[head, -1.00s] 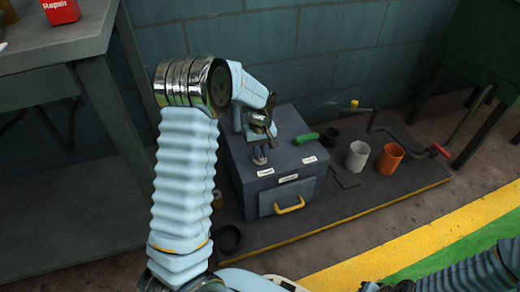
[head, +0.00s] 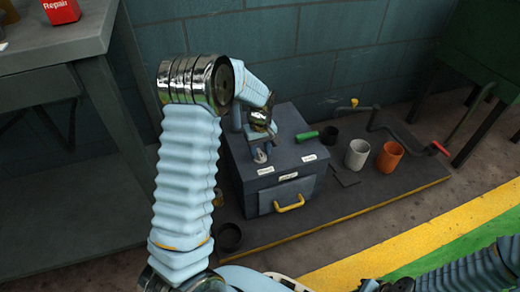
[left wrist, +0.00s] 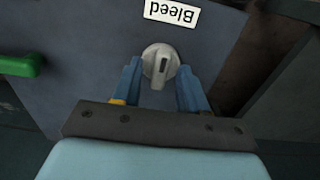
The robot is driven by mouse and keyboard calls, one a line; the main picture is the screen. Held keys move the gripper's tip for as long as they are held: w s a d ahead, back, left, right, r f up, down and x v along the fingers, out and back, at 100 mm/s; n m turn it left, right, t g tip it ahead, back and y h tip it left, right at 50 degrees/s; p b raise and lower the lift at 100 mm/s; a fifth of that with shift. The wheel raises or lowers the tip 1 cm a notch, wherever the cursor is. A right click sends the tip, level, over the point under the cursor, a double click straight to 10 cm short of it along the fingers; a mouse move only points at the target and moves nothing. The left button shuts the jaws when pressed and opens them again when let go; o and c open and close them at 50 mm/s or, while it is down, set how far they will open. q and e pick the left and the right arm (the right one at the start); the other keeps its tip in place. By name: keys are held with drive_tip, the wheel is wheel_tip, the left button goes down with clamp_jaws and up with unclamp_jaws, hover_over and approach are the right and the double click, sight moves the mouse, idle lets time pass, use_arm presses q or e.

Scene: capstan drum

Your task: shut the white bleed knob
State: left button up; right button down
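The white bleed knob (left wrist: 160,66) is round with a raised ridge and a dark slot. It sits on the grey box, beside a label reading "Bleed" (left wrist: 172,12). In the head view the knob (head: 261,156) shows just below my left gripper (head: 262,138). In the left wrist view my left gripper (left wrist: 162,88) is open, its two blue fingers apart with the knob between and just beyond their tips. Whether either finger touches the knob is unclear. The ridge points roughly along the fingers. My right gripper is not in view; only part of my right arm shows at the lower right.
The grey box (head: 245,185) has a yellow handle (head: 289,204) on its front and a green handle (head: 307,136) on top. A workbench (head: 60,60) is at left.

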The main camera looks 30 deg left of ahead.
sight(260, 152)
use_arm(q)
wheel_tip(260, 152, up, 14)
drive_tip(key=p, duration=0.3)
drive_tip(key=shift+f, duration=0.1)
idle(0.5)
